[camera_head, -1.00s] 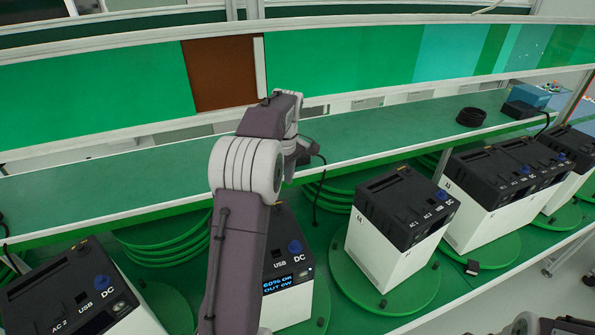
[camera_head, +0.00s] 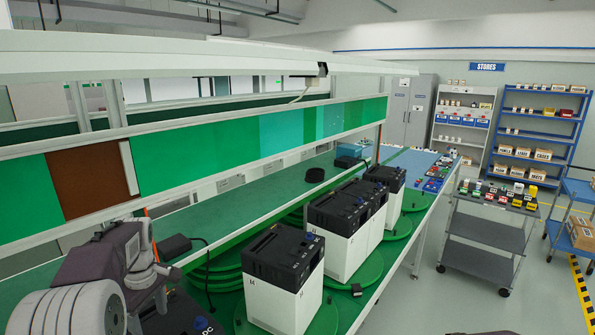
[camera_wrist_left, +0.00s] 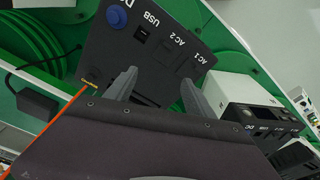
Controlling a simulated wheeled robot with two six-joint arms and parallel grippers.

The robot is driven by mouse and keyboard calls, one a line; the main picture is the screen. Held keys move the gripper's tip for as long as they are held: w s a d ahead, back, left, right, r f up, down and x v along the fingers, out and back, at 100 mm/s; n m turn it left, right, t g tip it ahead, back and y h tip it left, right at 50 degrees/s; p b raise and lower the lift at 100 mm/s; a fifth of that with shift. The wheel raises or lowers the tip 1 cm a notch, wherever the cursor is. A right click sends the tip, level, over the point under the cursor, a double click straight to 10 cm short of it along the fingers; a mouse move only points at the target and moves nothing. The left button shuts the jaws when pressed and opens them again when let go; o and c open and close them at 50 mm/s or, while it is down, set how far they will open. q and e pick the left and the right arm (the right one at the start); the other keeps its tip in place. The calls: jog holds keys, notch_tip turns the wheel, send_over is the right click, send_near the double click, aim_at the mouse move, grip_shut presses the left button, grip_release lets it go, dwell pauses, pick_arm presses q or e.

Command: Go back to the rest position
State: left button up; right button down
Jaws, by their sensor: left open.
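My left arm is at the lower left of the head view, and its fingers are hidden there. In the left wrist view my left gripper (camera_wrist_left: 158,92) has its two fingers apart with nothing between them. Beyond the fingers is the black top panel (camera_wrist_left: 160,45) of a power unit, with a blue knob and DC, USB and AC labels. I cannot tell whether the fingers touch it. In the head view the dark top of a unit (camera_head: 185,315) shows partly behind my arm. My right gripper is in neither current view.
White units with black tops (camera_head: 285,285) stand on green turntables (camera_head: 325,318) along the line. A black adapter (camera_head: 175,246) with a cable lies on the green shelf near my arm. A grey cart (camera_head: 485,230) stands at right. Floor beside it is clear.

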pick_arm(q)
jog(key=d, duration=0.1)
jog(key=w+d+f+m, duration=0.1)
jog(key=d+f+m, duration=0.1)
jog(key=shift+w+d+f, duration=0.15)
jog(key=shift+w+f, duration=0.05)
jog(key=shift+w, duration=0.15)
jog(key=shift+s+d+f+m, duration=0.1)
jog(key=shift+d+f+m, duration=0.15)
jog(key=shift+d+m, duration=0.25)
jog(key=shift+s+d+f+m, duration=0.1)
jog(key=shift+d+f+m, duration=0.15)
jog(key=shift+d+m, duration=0.2)
jog(key=s+d+f+m+t+h, duration=0.1)
jog(key=s+d+f+m, duration=0.3)
jog(key=s+d+m, duration=0.25)
jog(key=s+d+f+m+t, duration=0.1)
jog(key=s+d+f+m, duration=0.35)
jog(key=s, duration=0.25)
jog(key=s+d+f+g+b, duration=0.1)
jog(key=s+f+b, duration=0.2)
jog(key=f+b, duration=1.1)
jog(key=shift+s+b, duration=0.15)
jog(key=shift+b, duration=0.2)
pick_arm(e)
notch_tip(320, 180, down, 15)
jog(key=w, duration=0.1)
jog(key=shift+w, duration=0.15)
jog(key=shift+w, duration=0.1)
